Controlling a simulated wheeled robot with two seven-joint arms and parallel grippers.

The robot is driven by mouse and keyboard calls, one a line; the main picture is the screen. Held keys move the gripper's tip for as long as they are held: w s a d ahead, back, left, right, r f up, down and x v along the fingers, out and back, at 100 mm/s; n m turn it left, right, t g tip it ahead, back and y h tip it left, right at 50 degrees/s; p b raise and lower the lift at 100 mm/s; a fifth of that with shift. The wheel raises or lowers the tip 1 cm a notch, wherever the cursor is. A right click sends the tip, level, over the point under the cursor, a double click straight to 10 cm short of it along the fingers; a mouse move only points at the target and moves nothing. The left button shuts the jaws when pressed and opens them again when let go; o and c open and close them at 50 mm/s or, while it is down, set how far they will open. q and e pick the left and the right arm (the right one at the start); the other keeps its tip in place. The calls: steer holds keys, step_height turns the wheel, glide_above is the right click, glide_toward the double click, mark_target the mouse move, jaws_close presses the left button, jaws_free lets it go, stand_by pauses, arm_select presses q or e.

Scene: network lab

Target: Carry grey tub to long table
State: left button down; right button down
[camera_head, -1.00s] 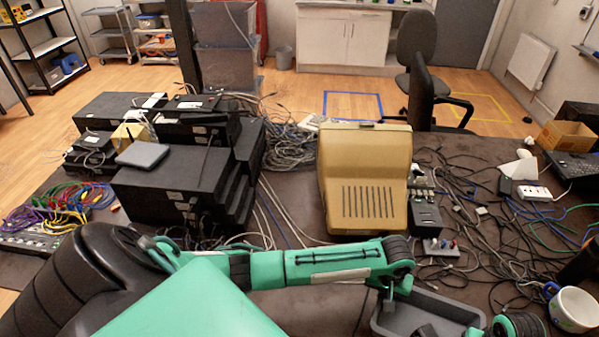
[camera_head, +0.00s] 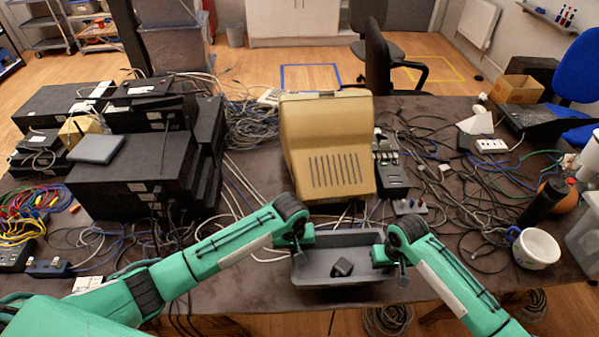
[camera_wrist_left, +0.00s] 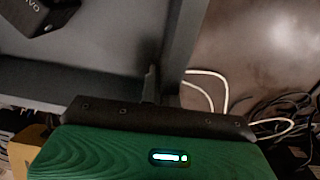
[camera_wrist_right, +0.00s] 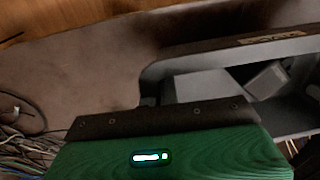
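The grey tub (camera_head: 336,240) is in the middle of the head view, near the front edge of the long dark table (camera_head: 255,292). A small black item (camera_head: 342,267) lies in it. My left gripper (camera_head: 297,254) is shut on its left end wall, and my right gripper (camera_head: 398,262) is at its right end, also closed on it. The left wrist view shows the tub wall (camera_wrist_left: 184,40) with one finger inside it. The right wrist view shows the tub rim (camera_wrist_right: 200,58); its fingers are mostly hidden. I cannot tell whether the tub touches the table.
A beige case (camera_head: 325,145) stands right behind the tub. Stacked black devices (camera_head: 135,180) fill the left. The front strip left of the tub is mostly bare.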

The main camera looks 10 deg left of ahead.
arm_select(q)
steer(key=shift+f, duration=0.15)
arm_select(e)
steer(key=shift+d+f, duration=0.1)
